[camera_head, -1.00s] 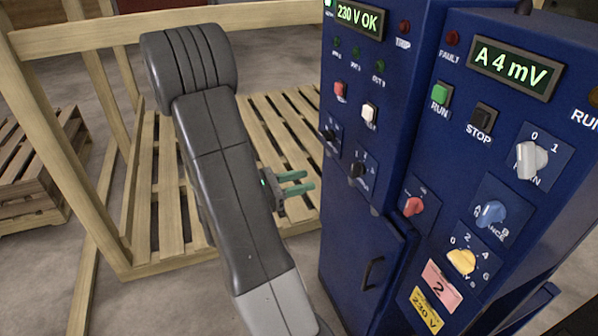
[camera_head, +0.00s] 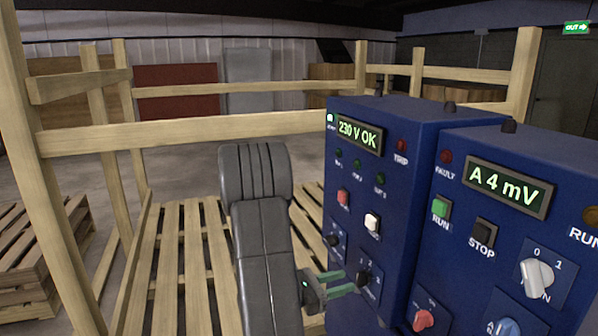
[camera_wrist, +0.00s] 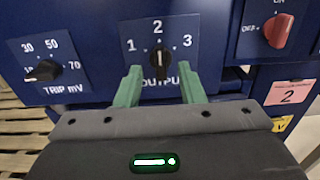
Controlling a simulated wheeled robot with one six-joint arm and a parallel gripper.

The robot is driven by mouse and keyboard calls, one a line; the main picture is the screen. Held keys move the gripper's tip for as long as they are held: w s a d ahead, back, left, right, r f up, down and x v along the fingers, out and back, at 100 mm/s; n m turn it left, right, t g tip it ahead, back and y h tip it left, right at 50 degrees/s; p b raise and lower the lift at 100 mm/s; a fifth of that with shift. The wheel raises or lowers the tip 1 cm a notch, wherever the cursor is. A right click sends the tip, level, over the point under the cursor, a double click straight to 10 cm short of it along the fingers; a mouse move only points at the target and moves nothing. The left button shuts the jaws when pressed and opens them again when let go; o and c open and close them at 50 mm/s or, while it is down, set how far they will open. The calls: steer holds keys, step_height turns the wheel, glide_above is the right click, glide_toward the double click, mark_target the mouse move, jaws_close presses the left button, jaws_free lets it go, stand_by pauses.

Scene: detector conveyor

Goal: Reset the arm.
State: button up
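My gripper (camera_head: 340,283) is in front of the left blue cabinet (camera_head: 350,135), by its lower knobs. In the wrist view my gripper (camera_wrist: 160,88) has its two green fingers apart, with a clear gap between them. The black OUTPUT knob (camera_wrist: 160,60) shows just beyond the gap, its pointer upright toward 2. The fingertips appear below and to either side of it; I cannot tell whether they touch the panel. The black TRIP mV knob (camera_wrist: 44,71) is to the left. The display (camera_head: 359,132) reads 230 V OK.
The right cabinet (camera_head: 560,165) shows A 4 mV, a green RUN button (camera_head: 440,209) and a black STOP button (camera_head: 483,234). A red knob (camera_wrist: 280,30) is close on the right. A wooden frame (camera_head: 200,132) and slatted pallets stand behind and left of my arm.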

steer(key=shift+p+x, duration=0.3)
steer(key=shift+x, duration=2.05)
steer(key=b+v, duration=0.2)
steer(key=v, duration=1.2)
steer(key=p+x, duration=0.2)
steer(key=x, duration=1.2)
steer(key=shift+d, duration=0.15)
steer(key=shift+f+m+b, duration=0.2)
steer(key=shift+m+b, duration=0.15)
steer(key=shift+m, duration=0.15)
steer(key=shift+s+m+b, duration=0.15)
steer(key=shift+m+b, duration=0.2)
steer(key=shift+m, duration=0.55)
steer(key=b, duration=0.2)
glide_toward(358, 279)
steer(key=v, duration=0.4)
steer(key=shift+a+r, duration=0.1)
steer(key=shift+a, duration=0.1)
steer(key=shift+d+r, duration=0.1)
